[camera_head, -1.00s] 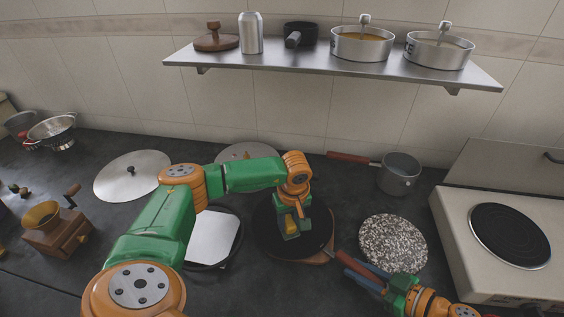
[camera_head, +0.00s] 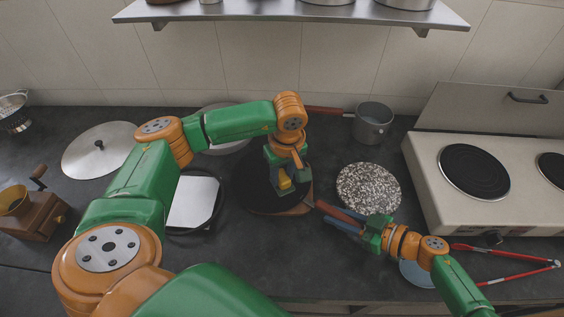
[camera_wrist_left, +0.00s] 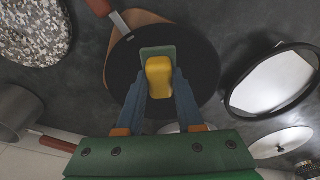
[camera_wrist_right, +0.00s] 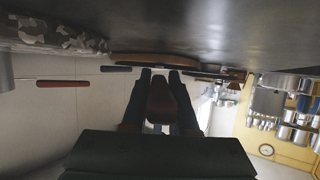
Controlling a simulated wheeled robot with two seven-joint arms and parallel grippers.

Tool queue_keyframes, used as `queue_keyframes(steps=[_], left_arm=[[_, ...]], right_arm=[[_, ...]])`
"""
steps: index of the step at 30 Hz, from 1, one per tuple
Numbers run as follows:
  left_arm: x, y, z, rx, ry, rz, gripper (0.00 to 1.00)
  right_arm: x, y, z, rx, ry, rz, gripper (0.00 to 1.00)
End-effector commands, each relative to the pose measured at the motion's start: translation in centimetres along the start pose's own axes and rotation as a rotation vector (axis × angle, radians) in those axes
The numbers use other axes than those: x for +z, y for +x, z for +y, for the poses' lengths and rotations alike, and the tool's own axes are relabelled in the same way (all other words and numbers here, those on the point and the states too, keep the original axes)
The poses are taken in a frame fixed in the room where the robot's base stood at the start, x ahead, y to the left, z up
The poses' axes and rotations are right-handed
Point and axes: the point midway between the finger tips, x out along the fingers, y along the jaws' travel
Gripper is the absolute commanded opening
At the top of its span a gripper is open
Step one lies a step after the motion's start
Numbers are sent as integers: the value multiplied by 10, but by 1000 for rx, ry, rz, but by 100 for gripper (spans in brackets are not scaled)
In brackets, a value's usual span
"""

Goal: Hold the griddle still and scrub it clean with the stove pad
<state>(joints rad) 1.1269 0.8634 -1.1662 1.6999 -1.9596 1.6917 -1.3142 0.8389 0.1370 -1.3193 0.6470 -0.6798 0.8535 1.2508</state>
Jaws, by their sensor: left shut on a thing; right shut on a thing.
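The griddle (camera_head: 246,187) is a round black pan on a wooden board (camera_head: 300,208); it also fills the middle of the left wrist view (camera_wrist_left: 200,80). Its red-brown handle (camera_head: 330,209) points to the lower right. My right gripper (camera_head: 347,219) is shut on this handle, which shows between its fingers in the right wrist view (camera_wrist_right: 161,98). My left gripper (camera_head: 281,180) is shut on the stove pad (camera_wrist_left: 159,75), a yellow block with a green face. The pad is over the griddle, at or very near its surface; exact contact is hard to tell.
A speckled round slab (camera_head: 368,188) lies right of the griddle, with a saucepan (camera_head: 372,122) behind. A white-topped black pan (camera_head: 194,203) is close on the left. A two-plate stove (camera_head: 430,170) and red tongs (camera_head: 520,270) are at right. A shelf (camera_head: 290,14) overhangs the back.

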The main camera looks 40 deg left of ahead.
Motion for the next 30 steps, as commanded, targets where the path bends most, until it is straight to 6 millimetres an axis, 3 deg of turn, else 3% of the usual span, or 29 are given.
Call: queue_keyframes(steps=[12, 29, 30], left_arm=[[-4, -31, 0, 1, 0, 1, 0], [-4, -33, 0, 0, 0, 1, 0], [-4, -33, 0, 0, 0, 1, 0]], right_arm=[[0, 0, 0, 0, 0, -1, 0], [1, 0, 0, 0, -1, -2, 0], [1, 0, 0, 0, -1, -2, 33]])
